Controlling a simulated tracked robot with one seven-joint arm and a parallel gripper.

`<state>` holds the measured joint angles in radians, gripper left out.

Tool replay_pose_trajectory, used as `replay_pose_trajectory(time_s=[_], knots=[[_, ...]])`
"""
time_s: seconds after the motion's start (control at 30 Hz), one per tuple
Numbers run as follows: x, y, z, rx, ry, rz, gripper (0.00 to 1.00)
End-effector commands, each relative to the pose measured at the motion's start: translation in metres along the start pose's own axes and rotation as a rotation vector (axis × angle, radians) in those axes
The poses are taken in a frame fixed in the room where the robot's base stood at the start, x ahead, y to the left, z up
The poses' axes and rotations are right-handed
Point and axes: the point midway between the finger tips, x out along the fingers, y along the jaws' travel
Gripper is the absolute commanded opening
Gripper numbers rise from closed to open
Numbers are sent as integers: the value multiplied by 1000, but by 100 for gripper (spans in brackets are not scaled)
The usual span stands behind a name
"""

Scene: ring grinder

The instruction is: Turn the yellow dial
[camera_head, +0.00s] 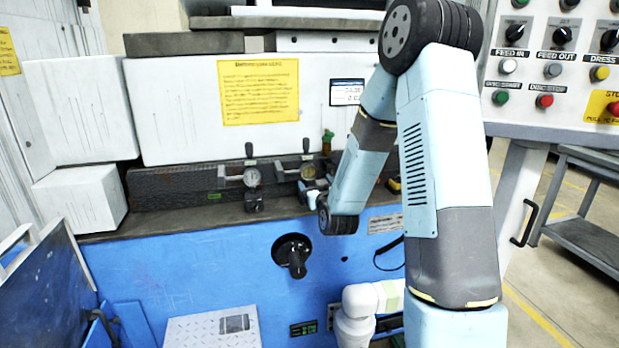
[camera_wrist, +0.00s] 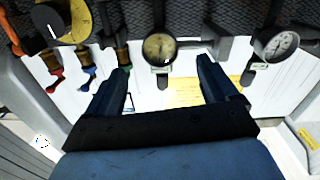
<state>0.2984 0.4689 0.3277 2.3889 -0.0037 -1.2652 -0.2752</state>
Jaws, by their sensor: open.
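The yellow dial (camera_wrist: 74,20) shows at the top left of the wrist view, with a black knob on its face and its upper part cut off by the frame. In the head view, a small yellow and black part (camera_head: 393,186) shows just left of my upper arm; I cannot tell for sure that it is the dial. My gripper (camera_wrist: 162,68) is open and empty in the wrist view. Its fingers are spread on either side of a round gauge (camera_wrist: 160,48), and the dial lies outside them, beyond the left finger.
A second gauge (camera_wrist: 276,42) is at the upper right of the wrist view. A button panel (camera_head: 555,70) stands at the right. A black lever (camera_head: 294,256) projects from the blue front.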

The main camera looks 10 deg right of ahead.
Motion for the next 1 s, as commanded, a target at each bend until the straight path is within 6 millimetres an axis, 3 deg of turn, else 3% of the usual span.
replay_pose_trajectory(time_s=[0.2, 0.4, 0.83, 1.0], knots=[[37, 0, 0, 0, 0, 0, 87], [58, 1, 1, 1, -1, 1, 87], [66, 1, 0, 0, 0, 1, 87], [66, 0, 0, 0, 0, 1, 71]])
